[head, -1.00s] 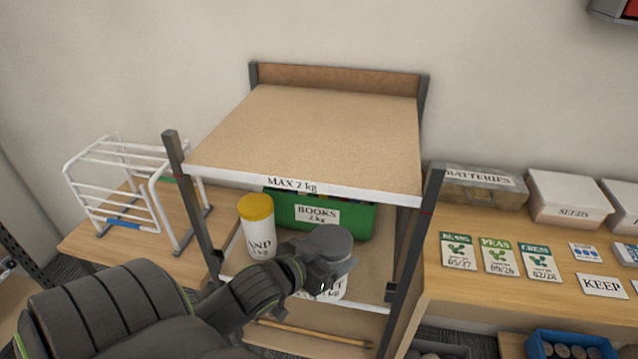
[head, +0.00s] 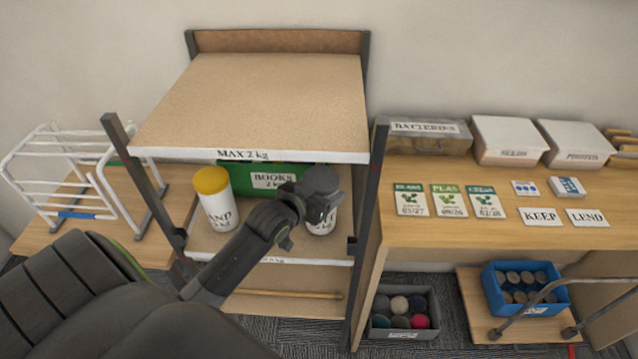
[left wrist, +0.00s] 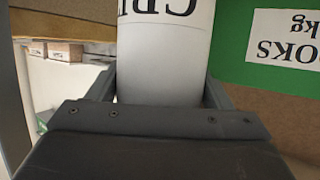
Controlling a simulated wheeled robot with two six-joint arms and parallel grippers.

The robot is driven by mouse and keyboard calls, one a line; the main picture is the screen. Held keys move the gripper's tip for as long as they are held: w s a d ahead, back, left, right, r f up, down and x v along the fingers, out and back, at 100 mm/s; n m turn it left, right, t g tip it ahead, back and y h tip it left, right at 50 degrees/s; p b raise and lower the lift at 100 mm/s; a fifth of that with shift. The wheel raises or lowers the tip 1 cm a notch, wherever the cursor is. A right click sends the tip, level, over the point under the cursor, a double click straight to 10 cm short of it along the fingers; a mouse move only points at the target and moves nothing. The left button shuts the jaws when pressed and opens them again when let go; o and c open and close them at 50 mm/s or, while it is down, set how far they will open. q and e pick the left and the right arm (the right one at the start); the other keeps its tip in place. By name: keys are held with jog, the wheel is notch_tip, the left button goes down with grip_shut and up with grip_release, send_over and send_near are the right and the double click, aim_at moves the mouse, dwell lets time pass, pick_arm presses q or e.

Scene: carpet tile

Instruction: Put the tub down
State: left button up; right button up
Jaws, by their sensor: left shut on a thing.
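My left gripper (head: 314,202) reaches into the middle level of the shelf rack and is shut on a white tub (head: 323,224) with dark lettering. In the left wrist view the tub (left wrist: 165,60) stands between the two fingers, its lettering upside down and partly cut off. In the head view my wrist and gripper hide much of the tub. It is over the right part of the middle shelf (head: 240,243); I cannot tell whether its base touches the board. A white tub with a yellow lid (head: 214,200) stands at the left of that shelf. My right gripper is not in view.
A green books box (head: 235,178) stands behind the tubs. The top shelf (head: 255,100), labelled MAX 2 kg, is empty and overhangs them. Rack posts (head: 365,230) flank the opening. A white wire rack (head: 70,180) stands left; a bench with seed packets (head: 449,200) stands right.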

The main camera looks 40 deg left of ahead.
pick_arm(q)
jog(key=shift+w+f, duration=0.1)
jog(key=shift+f, duration=0.2)
jog(key=o, duration=2)
jog(key=shift+s+f, duration=0.2)
jog(key=shift+o, duration=0.2)
jog(key=v, duration=1.2)
jog(key=shift+b, duration=0.3)
